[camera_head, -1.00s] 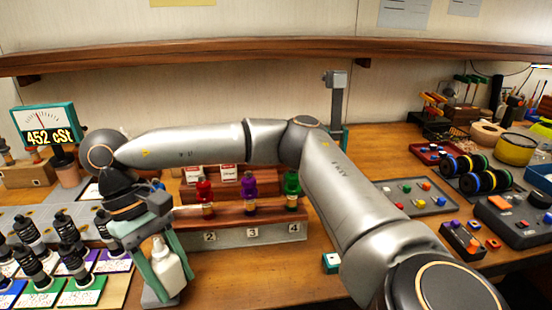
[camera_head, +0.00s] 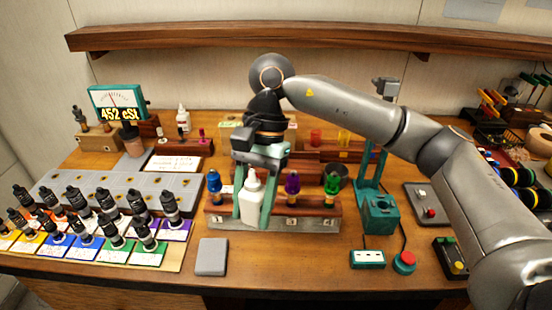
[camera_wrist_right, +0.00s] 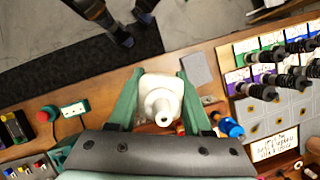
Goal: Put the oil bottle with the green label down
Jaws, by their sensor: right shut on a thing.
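My right gripper (camera_head: 251,195) is shut on a white bottle (camera_head: 250,206) with a pointed white cap. The bottle is upright between the two green fingers, in front of the numbered wooden rack (camera_head: 320,224). The right wrist view also shows the bottle (camera_wrist_right: 161,92) between the fingers. No green label shows on it; that side may be hidden. Whether its base touches anything cannot be told. Another white bottle (camera_head: 183,118) stands at the back left, with no readable label. My left gripper is not in view.
A grey square pad (camera_head: 211,257) lies front left on bare wood. Several dark shock absorbers (camera_head: 107,203) stand at left. A green press (camera_head: 380,214) and red button (camera_head: 404,261) are at right.

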